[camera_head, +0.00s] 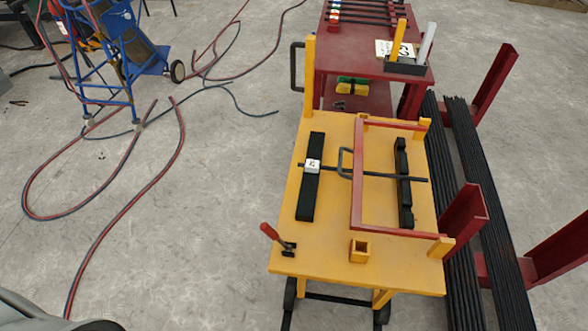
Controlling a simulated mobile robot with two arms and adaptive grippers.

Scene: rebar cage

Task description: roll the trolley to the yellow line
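A dark red two-level cart (352,60), which looks like the trolley, stands at the top centre behind a yellow table. A black loop handle (297,66) is on its left side. Its top carries several dark bars with coloured ends (362,12) and, at its near right corner, a black holder (407,66) with a yellow piece, a white tube and a card marked 3. Its lower shelf holds green and yellow items (352,86). Its wheels are hidden. No yellow line on the floor can be made out. Neither gripper is in view.
The yellow table (335,235) bears a red frame (357,190), black bars and a red-handled clamp (275,238). Long dark rebars (487,190) lie in a red rack on the right. A blue cylinder cart (125,65) and hoses (130,240) occupy the left; bare floor lies between.

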